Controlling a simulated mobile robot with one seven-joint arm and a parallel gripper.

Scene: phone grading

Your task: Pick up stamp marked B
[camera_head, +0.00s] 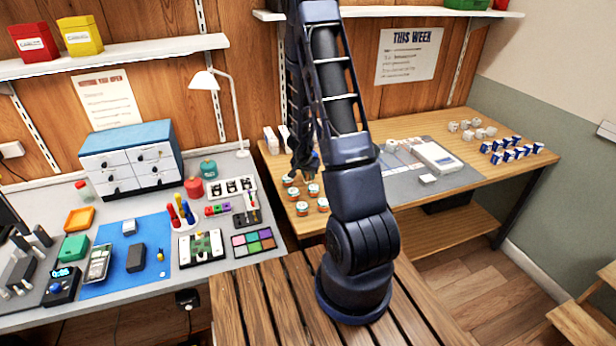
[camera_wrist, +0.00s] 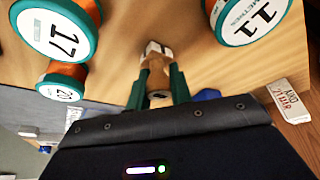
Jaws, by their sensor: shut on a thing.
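My gripper (camera_wrist: 156,92) shows in the wrist view with its two dark green fingers shut on a small tan, wood-coloured piece, which looks like a stamp (camera_wrist: 155,63). The stamp has a pale end with dark marks, pointing away from my wrist. No letter B can be read on it. In the head view my gripper (camera_head: 303,170) is over the left part of the wooden table, largely hidden by my arm. The stamp cannot be made out there.
Round jars with numbered lids stand close by, one marked 17 (camera_wrist: 57,32) and one marked 11 (camera_wrist: 250,14). A white labelled block (camera_wrist: 291,100) lies to the right. The wooden table (camera_head: 405,215) also bears a grey mat and a white device (camera_head: 436,158).

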